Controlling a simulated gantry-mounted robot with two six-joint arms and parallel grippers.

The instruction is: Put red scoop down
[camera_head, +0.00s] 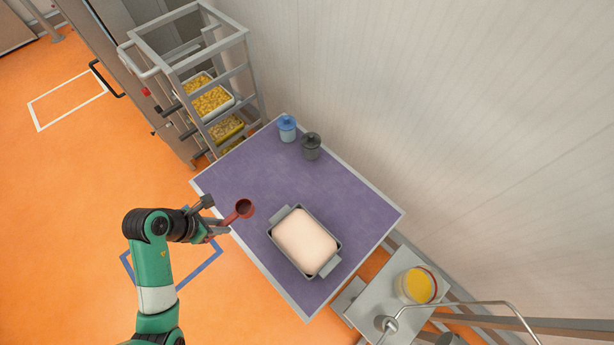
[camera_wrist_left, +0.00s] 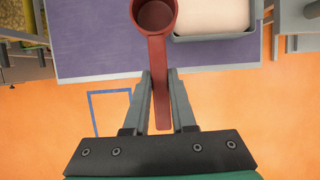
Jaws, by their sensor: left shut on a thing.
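The red scoop (camera_head: 243,209) has a round cup and a straight handle. In the head view it is over the left edge of the purple table (camera_head: 230,180). My left gripper (camera_head: 222,226) is shut on its handle, and the cup points toward the table. In the left wrist view, the fingers of my left gripper (camera_wrist_left: 160,90) close around the handle, and the scoop's cup (camera_wrist_left: 155,14) sits at the top over the purple surface. The cup looks empty. I cannot tell its height above the table. My right gripper is not in view.
A metal pan with pale contents (camera_head: 335,241) stands right of the scoop. A blue jar (camera_head: 287,129) and a dark jar (camera_head: 311,147) stand at the back. A rack with yellow-filled trays (camera_head: 212,103) is beyond. The table's left middle is clear.

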